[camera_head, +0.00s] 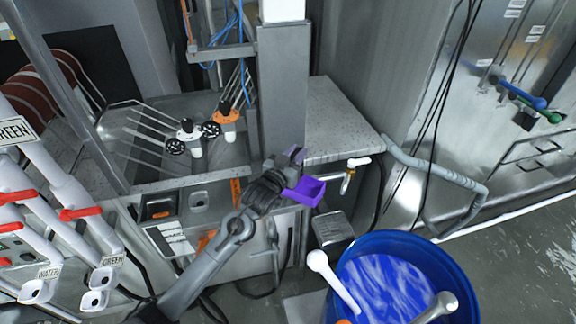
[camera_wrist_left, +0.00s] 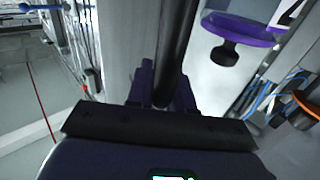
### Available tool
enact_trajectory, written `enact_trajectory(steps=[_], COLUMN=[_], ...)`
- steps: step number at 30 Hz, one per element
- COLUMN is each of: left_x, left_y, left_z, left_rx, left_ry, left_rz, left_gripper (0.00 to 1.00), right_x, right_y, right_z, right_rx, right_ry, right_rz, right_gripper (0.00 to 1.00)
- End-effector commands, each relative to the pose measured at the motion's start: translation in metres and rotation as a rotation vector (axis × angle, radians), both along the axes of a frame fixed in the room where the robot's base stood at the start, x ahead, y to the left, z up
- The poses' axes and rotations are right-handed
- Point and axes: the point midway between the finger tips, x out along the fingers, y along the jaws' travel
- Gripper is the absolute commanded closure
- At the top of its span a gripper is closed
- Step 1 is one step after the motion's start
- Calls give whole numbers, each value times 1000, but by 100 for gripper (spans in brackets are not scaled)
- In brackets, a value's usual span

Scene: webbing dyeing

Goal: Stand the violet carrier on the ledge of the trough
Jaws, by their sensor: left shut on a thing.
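The violet carrier (camera_head: 306,191) shows in the head view as a bright violet, box-like shape right at my left gripper (camera_head: 285,172). The dark gripper is shut on it, in front of a grey post, and hides part of it. In the left wrist view, a dark rod stands upright between the fingers (camera_wrist_left: 161,92). A violet disc (camera_wrist_left: 240,28) with a dark knob shows to the right there; I cannot tell how it joins the held piece. The steel trough (camera_head: 215,158) lies left of the post. My right gripper is not in view.
A white carrier (camera_head: 190,141) and an orange-topped carrier (camera_head: 228,116) stand at the trough. A speckled counter (camera_head: 340,122) is right of the post. A blue barrel (camera_head: 462,283) of blue liquid stands front right. White pipes with red handles fill the left.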

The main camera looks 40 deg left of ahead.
Motion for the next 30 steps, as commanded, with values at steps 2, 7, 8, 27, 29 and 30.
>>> enact_trajectory(steps=[2,7,8,27,29,30], left_x=[-6,-12,-13,-13,-13,-13], left_y=[9,19,20,20,20,20], left_z=[-4,-10,-11,-53,-53,-56], left_rx=[2,2,2,0,0,-1], left_ry=[-3,-6,-6,-4,-4,2], left_rz=[1,1,1,0,0,0], left_gripper=[100,100,100,100,100,74], right_x=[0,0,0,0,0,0], right_y=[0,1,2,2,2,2], right_z=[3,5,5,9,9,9], right_rx=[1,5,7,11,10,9], right_ry=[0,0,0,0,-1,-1], right_rz=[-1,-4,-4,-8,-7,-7], right_gripper=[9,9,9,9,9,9])
